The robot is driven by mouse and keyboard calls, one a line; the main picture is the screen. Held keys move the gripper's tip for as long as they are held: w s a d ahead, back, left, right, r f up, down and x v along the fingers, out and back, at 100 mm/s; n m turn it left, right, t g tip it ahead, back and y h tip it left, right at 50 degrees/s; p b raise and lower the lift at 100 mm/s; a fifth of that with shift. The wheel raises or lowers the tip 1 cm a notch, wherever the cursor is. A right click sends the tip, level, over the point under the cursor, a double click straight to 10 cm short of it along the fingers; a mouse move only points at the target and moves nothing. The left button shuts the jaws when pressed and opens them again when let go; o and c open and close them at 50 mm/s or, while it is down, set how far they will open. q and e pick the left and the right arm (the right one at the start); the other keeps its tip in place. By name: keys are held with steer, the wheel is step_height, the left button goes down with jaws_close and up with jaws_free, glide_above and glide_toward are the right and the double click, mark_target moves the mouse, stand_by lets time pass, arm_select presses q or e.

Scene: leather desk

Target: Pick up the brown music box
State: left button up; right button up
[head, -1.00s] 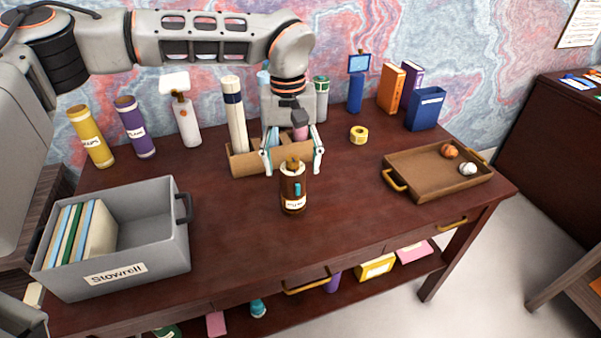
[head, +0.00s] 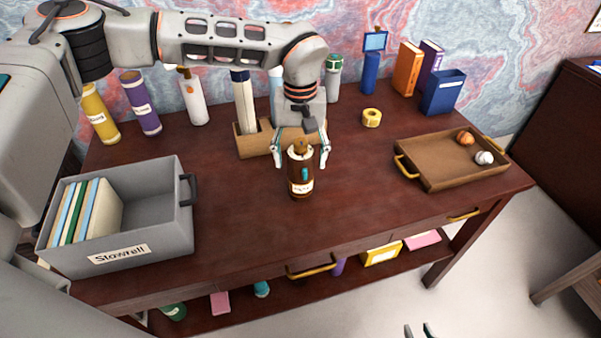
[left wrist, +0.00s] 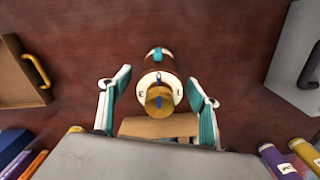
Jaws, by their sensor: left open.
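The brown music box (head: 301,185) is an upright dark brown cylinder with a pale label, a teal piece on its side and a tan knob on top. It stands on the desk near the middle. My left gripper (head: 300,158) is open, with one finger on each side of the box's upper part. In the left wrist view the music box (left wrist: 158,62) shows between and just beyond the open fingertips (left wrist: 159,84), with gaps on both sides. Two tips of my right gripper (head: 420,331) show at the bottom edge, mostly cut off.
A tan wooden holder (head: 249,146) stands just behind the music box. A grey bin (head: 165,232) with folders is at the left, a brown tray (head: 436,179) at the right. Yellow tape (head: 371,118) lies behind. The desk (head: 350,215) in front and right of the box is clear.

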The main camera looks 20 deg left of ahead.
arm_select(q)
steer(key=c, duration=1.5)
jaws_close()
